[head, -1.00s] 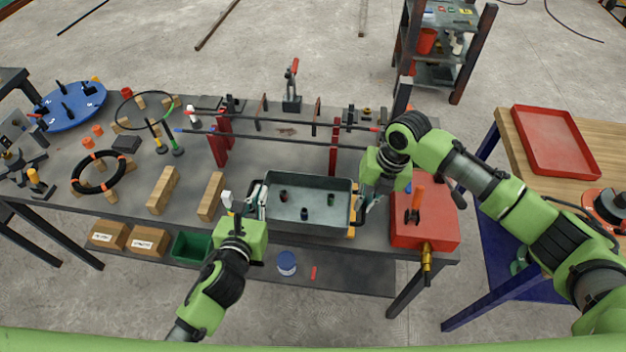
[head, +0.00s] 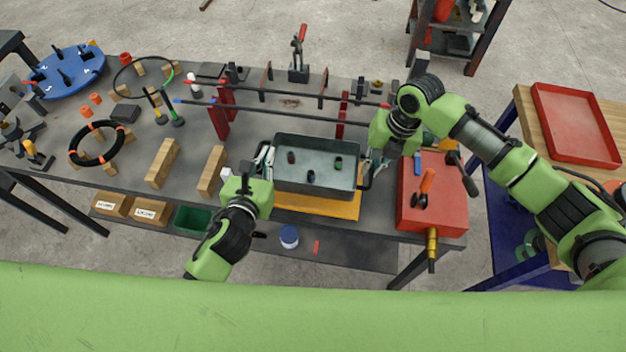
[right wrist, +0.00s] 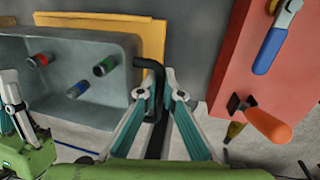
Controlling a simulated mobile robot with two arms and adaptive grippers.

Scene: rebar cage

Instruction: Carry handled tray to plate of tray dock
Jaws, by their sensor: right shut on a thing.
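The handled tray (head: 314,180) is a dark grey-green metal box with a handle at each end. It holds a red, a blue and a green cylinder. It looks level and raised over the yellow plate of the tray dock (head: 318,208), whose front part shows below it in the head view. My right gripper (head: 374,166) is shut on the tray's black right handle (right wrist: 151,72), seen in the right wrist view. My left gripper (head: 265,158) has its fingers at the left handle and appears closed on it; the handle is mostly hidden.
A red box (head: 425,205) with tools on top stands close to the right. Wooden blocks (head: 212,170) lie left of my left gripper. Dark bars on red posts (head: 343,112) run behind the tray. A red tray (head: 575,122) lies on the right-hand table.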

